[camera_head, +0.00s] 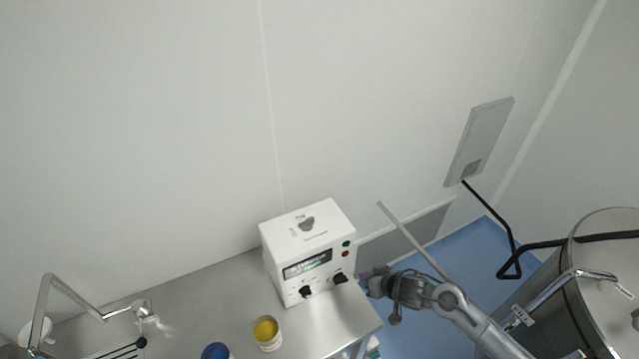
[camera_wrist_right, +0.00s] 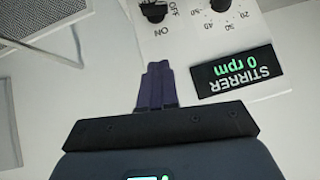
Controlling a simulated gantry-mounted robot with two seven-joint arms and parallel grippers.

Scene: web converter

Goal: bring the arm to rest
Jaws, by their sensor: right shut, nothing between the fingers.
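My right arm comes in from the lower right in the head view. Its gripper (camera_head: 368,280) is beside the right edge of a white control box (camera_head: 307,250) that stands on the metal bench. In the right wrist view the dark fingers of the right gripper (camera_wrist_right: 157,72) are together with nothing between them. They point at the black ON/OFF knob (camera_wrist_right: 153,10) of the box; I cannot tell if they touch it. The display (camera_wrist_right: 237,72) reads "STIRRER 0 rpm". My left gripper is not in view.
The metal bench (camera_head: 215,295) carries a yellow-topped jar (camera_head: 267,333) and a blue-topped one (camera_head: 216,351). A faucet-like metal arm (camera_head: 75,285) stands at the left. A large steel vessel (camera_head: 600,280) and a bent black pipe (camera_head: 500,225) are at the right. Blue floor (camera_head: 465,255) lies between.

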